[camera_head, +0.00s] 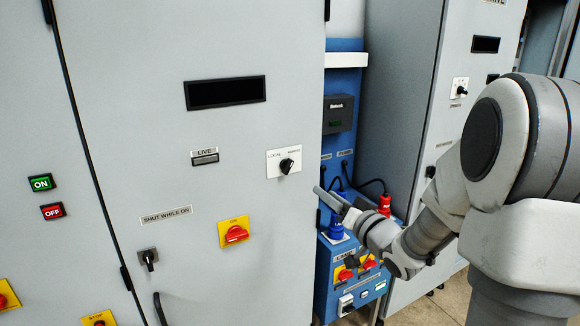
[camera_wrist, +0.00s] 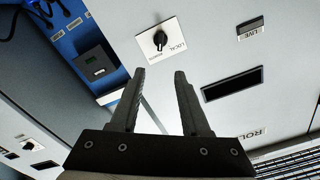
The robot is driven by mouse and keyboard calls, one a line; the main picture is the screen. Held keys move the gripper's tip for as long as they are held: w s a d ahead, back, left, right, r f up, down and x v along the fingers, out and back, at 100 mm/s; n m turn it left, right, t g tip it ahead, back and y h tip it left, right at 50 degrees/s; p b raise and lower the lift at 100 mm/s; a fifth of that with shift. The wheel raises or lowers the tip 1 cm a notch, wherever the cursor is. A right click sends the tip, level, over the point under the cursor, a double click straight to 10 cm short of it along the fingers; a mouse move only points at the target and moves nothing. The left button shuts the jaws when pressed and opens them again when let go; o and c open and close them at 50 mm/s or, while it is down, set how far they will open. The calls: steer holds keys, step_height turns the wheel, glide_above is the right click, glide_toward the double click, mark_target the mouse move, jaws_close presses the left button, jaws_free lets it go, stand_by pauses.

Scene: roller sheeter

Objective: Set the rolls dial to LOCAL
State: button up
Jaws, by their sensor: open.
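The rolls dial (camera_head: 287,165) is a black knob on a white plate marked LOCAL on its left and apparently REMOTE on its upper right. Its knob looks turned toward the upper right side, away from LOCAL. In the wrist view the dial (camera_wrist: 160,39) appears upside down, just beyond my fingertips and between their lines. My gripper (camera_wrist: 160,75) is open and empty, and apart from the dial. In the head view my gripper (camera_head: 330,198) is at the cabinet's right edge, below and right of the dial.
The grey cabinet door (camera_head: 180,120) also bears a dark display (camera_head: 225,92), a LIVE indicator (camera_head: 205,157), a red-yellow switch (camera_head: 234,232) and a black key-like knob (camera_head: 149,258). A blue socket panel (camera_head: 335,255) with plugs and cables lies right. Another cabinet has a similar dial (camera_head: 460,88).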

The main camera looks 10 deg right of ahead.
mark_target(290, 166)
steer(key=p+x, duration=0.3)
steer(key=x, duration=1.4)
steer(key=shift+p, duration=0.3)
jaws_close()
